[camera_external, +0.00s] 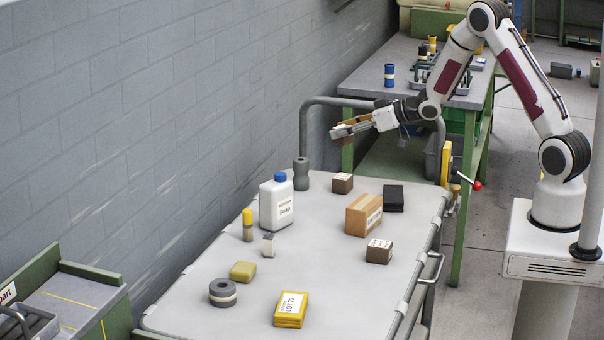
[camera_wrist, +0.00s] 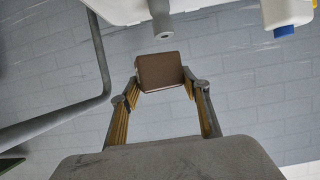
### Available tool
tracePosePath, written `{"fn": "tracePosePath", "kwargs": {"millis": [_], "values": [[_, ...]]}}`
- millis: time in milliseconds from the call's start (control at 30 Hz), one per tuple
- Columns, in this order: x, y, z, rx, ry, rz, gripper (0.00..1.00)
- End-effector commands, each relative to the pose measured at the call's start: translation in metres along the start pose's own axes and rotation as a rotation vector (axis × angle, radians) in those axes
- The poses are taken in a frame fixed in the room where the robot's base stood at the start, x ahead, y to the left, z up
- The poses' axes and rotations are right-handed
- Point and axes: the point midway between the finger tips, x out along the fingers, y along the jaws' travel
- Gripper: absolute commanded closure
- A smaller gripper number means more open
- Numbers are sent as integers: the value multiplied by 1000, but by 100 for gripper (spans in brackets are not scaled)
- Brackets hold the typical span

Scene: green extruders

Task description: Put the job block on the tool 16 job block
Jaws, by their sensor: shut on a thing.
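My gripper (camera_external: 347,129) is in the air above the far left edge of the grey cart, beside the wall. In the wrist view my gripper (camera_wrist: 161,88) is shut on a brown block (camera_wrist: 163,68), held between its two fingertips and tilted slightly. Two small brown blocks with white labels on top stand on the cart: one far block (camera_external: 342,183) near the grey cylinder, and one nearer block (camera_external: 379,251) in front of the cardboard box. Their labels are too small to read, so I cannot tell which is tool 16.
The cart (camera_external: 330,275) also bears a white soap bottle (camera_external: 276,203), a grey cylinder (camera_external: 301,174), a cardboard box (camera_external: 364,215), a black block (camera_external: 393,198) and a yellow box (camera_external: 291,309). A grey handrail (camera_external: 304,128) rises at the cart's far end. The cart's centre is clear.

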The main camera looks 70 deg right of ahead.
Motion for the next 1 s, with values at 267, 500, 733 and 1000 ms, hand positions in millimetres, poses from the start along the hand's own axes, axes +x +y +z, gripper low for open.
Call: {"fn": "tracePosePath", "kwargs": {"millis": [267, 500, 733, 1000], "values": [[2, 0, 4, 0, 0, 0, 77], [11, 0, 28, 1, -2, 0, 77], [21, 0, 51, 1, -1, 0, 77], [24, 0, 58, -1, 1, 0, 77]]}}
